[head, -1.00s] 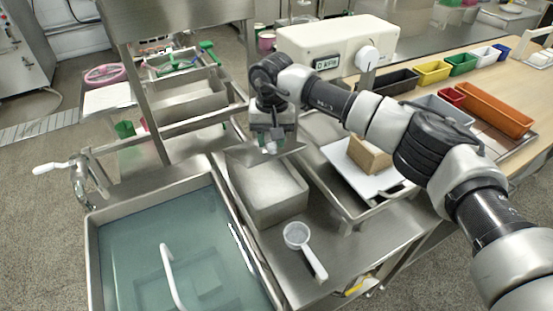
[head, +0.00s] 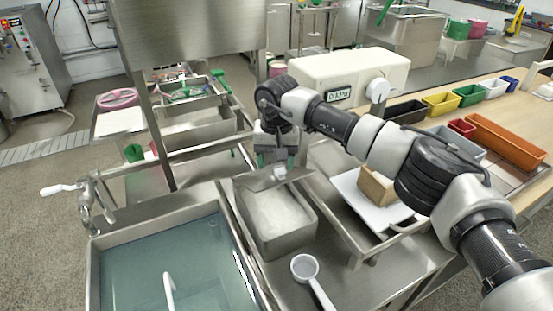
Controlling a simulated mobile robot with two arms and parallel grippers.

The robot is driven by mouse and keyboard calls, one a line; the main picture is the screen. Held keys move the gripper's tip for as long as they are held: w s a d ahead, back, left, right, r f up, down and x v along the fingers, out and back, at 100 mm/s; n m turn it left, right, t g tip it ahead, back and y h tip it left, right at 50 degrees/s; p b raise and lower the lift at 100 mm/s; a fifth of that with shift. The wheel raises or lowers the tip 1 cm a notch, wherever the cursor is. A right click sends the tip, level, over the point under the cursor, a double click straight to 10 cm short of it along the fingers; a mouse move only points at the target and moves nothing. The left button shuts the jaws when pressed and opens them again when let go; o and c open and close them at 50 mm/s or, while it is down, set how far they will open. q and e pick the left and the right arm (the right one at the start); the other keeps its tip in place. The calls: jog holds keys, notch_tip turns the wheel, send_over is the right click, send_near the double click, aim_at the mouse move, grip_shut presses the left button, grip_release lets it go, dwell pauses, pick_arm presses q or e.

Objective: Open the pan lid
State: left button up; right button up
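The pan (head: 306,238) is a deep rectangular steel container on the steel counter. It is mostly uncovered, and white contents show inside. The pan lid (head: 255,181) is a flat metal sheet over the far end of the pan. It looks raised and tilted; whether it touches the rim is unclear. My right gripper (head: 279,170) points down at the lid, with its fingers at a small pale handle. It appears shut on the lid, though the contact is small in view. My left gripper does not show.
A water-filled sink (head: 185,262) is at front left, with a tap (head: 92,205) behind it. A brown block (head: 377,186) sits on a white board (head: 362,208).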

jog(key=shift+s+d, duration=0.1)
jog(key=shift+d, duration=0.05)
jog(key=shift+r, duration=0.15)
notch_tip(320, 180, up, 11)
jog(key=b, duration=0.1)
jog(key=shift+f, duration=0.2)
jog(key=shift+d, duration=0.1)
